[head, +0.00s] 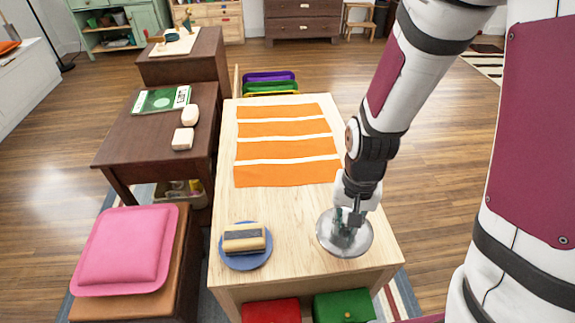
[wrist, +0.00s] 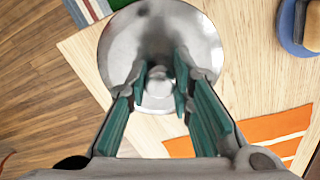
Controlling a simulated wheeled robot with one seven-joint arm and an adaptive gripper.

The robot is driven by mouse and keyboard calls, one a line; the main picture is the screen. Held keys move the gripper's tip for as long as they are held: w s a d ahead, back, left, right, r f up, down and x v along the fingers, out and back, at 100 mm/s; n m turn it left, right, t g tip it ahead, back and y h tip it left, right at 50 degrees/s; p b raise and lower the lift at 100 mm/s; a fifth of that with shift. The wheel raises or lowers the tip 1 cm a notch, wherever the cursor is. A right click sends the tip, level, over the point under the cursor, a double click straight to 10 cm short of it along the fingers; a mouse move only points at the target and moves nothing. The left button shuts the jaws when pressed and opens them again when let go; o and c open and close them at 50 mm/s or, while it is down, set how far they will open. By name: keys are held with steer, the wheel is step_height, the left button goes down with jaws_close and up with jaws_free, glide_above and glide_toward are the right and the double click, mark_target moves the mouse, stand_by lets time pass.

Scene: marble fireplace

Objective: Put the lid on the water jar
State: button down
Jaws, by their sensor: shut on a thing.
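A round silvery metal lid (head: 360,242) is at the front right of the light wooden table. In the wrist view the lid (wrist: 120,48) fills the top middle, with a small pale knob at its centre. My gripper (head: 343,226) points down over the lid and is shut on its knob; the fingers stand on either side of the knob in the wrist view (wrist: 159,88). I cannot tell whether the lid rests on something or hangs a little above the tabletop. No water jar can be made out; anything under the lid is hidden.
The wooden table (head: 290,205) carries an orange striped cloth (head: 285,150) and a blue plate (head: 258,262) with a tan block-like thing (head: 243,239). A dark side table (head: 130,135) and a pink cushion (head: 125,250) are left. Red (head: 271,311) and green (head: 343,306) drawers are below the front edge.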

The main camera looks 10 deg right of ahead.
steer(key=shift+s+f, duration=0.15)
steer(key=shift+f, duration=0.3)
steer(key=shift+f+b, duration=0.1)
steer(key=shift+b, duration=0.2)
steer(key=w+d, duration=0.1)
steer(key=w, duration=0.4)
steer(key=w+d+f+b, duration=0.1)
steer(key=w, duration=0.4)
steer(key=w+d+b, duration=0.1)
steer(key=w, duration=0.4)
steer(key=shift+d+f, duration=0.1)
steer(key=shift+f, duration=0.1)
steer(key=shift+w+f+b, duration=0.2)
steer(key=shift+f+b, duration=0.15)
steer(key=shift+b, duration=0.05)
steer(key=shift+f+b, duration=0.5)
steer(key=shift+f, duration=0.9)
steer(key=shift+f, duration=0.2)
steer(key=c, duration=1.4)
jaws_free()
